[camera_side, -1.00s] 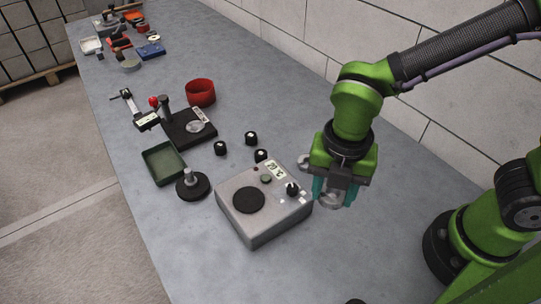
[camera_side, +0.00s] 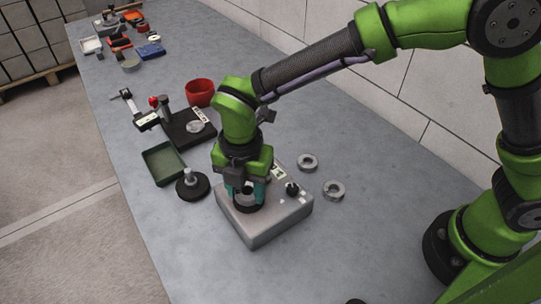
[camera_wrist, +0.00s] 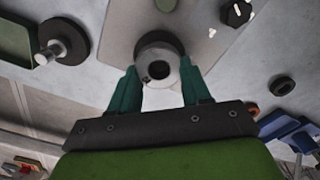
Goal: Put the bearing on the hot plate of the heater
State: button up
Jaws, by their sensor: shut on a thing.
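The heater (camera_side: 285,217) is a grey box with a round dark hot plate on its top, mostly covered by my gripper in the side view. My gripper (camera_side: 246,193) is directly over the plate. In the wrist view, the green fingertips (camera_wrist: 160,84) are shut on a grey ring-shaped bearing (camera_wrist: 146,69), its bore facing the camera. The dark rim of the hot plate (camera_wrist: 158,36) shows just behind the bearing, roughly lined up with it. I cannot tell whether the bearing touches the plate or hangs slightly above it.
Two more bearings (camera_side: 307,162) (camera_side: 334,190) lie right of the heater. A black stand with a pin (camera_side: 192,186), a green tray (camera_side: 163,163), a dial-gauge base (camera_side: 188,130) and a red cup (camera_side: 200,92) stand left and behind.

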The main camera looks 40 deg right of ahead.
jog(key=shift+f, duration=0.4)
jog(key=shift+f, duration=0.1)
jog(key=o, duration=1.1)
jog(key=shift+f, duration=0.1)
